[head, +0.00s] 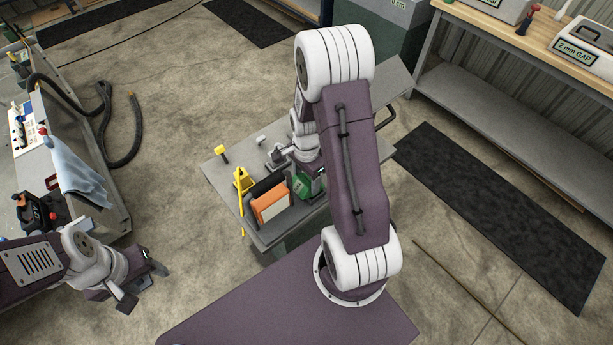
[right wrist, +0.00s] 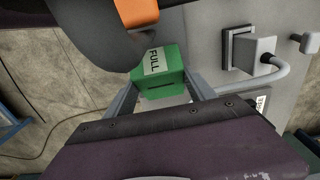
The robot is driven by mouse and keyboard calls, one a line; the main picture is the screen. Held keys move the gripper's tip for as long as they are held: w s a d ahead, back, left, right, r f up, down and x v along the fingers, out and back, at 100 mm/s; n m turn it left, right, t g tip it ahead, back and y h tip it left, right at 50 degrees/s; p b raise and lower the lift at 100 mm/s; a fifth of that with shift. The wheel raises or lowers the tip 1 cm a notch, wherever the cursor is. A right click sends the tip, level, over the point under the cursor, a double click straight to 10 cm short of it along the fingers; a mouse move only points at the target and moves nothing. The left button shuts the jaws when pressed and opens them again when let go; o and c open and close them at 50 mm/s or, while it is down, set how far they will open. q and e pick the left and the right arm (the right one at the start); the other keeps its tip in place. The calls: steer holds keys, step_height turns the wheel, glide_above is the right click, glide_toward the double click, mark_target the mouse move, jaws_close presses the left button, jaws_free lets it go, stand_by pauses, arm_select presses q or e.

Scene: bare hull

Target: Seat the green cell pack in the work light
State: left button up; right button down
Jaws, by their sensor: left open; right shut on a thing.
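The green cell pack (head: 302,186) is above or on the grey bench top, beside an orange and black block (head: 270,205) that looks like the work light. In the right wrist view the pack (right wrist: 160,88) carries a white label reading FULL and sits between the two fingers of my right gripper (right wrist: 160,95), which is shut on it. The dark and orange body (right wrist: 135,14) lies just beyond the pack and partly covers it; whether they touch is unclear. The light's opening is hidden. My left gripper (head: 143,286) is open and empty over the floor, left of the bench.
The grey bench (head: 222,178) also holds a yellow stand-like piece (head: 243,180), a small yellow-headed item (head: 221,152) and a grey fitting (right wrist: 252,50) with a cable. A cart (head: 85,150) with a blue cloth stands at left. My right arm hides part of the bench.

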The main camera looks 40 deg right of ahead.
mark_target(305, 180)
steer(key=shift+s+f, duration=0.1)
steer(key=shift+f, duration=0.05)
steer(key=c, duration=0.6)
jaws_free()
steer(key=shift+o, duration=1.4)
steer(key=shift+b, duration=0.35)
steer(key=r, duration=0.6)
steer(key=r+b, duration=0.1)
steer(key=r, duration=0.2)
steer(key=shift+a+r, duration=0.1)
steer(key=shift+a, duration=0.15)
steer(key=shift+w, duration=0.2)
